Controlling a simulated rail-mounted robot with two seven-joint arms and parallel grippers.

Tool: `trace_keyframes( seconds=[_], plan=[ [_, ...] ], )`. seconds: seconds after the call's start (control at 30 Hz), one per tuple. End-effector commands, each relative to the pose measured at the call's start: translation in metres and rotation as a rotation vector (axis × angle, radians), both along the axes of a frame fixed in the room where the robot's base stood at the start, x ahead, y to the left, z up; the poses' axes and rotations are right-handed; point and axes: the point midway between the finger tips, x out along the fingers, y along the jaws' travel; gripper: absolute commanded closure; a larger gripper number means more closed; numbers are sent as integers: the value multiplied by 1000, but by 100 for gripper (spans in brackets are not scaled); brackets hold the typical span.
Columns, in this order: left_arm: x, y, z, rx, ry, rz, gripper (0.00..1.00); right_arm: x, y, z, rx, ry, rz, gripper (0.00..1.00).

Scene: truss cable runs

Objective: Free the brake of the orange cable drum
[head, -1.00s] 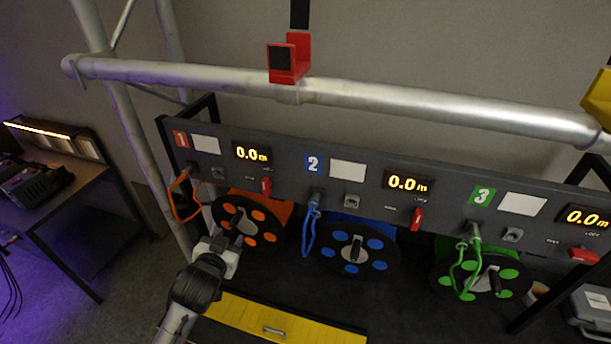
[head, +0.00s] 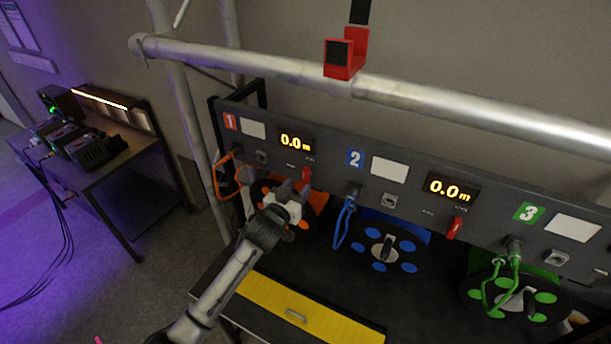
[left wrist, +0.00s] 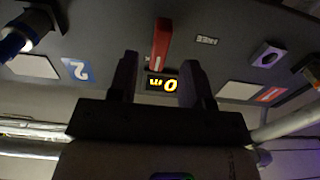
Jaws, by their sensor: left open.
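The orange cable drum (head: 318,199) sits under panel 1 in the head view, partly hidden behind my left gripper. Its red brake lever (head: 307,174) is on the panel face below the 0.0 m display (head: 296,142). My left gripper (head: 295,187) is open, in front of the drum and close to the lever. In the left wrist view the red lever (left wrist: 161,43) shows beyond the gap between the two open fingers (left wrist: 160,75), roughly centred on it. I cannot tell whether a finger touches it. My right gripper is in neither view.
The blue drum (head: 378,250) and green drum (head: 483,298) stand to the right, each with its own cable loop. A yellow strip (head: 300,312) with a handle lies in front. A pipe (head: 260,68) carrying a red bracket (head: 344,55) runs above. A side table (head: 107,160) stands left.

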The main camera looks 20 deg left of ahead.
Motion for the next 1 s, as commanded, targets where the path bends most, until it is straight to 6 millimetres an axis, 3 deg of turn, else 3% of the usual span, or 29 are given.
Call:
trace_keyframes(
  seconds=[0.2, 0.4, 0.93, 1.0],
  plan=[
    [29, -4, 1, 1, 1, 1, 55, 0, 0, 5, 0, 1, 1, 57],
    [44, -6, 0, 2, 0, 1, 55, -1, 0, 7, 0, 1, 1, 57],
    [51, -7, 0, 1, 0, 0, 55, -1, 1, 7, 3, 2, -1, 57],
    [51, -7, 0, 1, 0, 0, 62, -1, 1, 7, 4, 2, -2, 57]
  ],
)
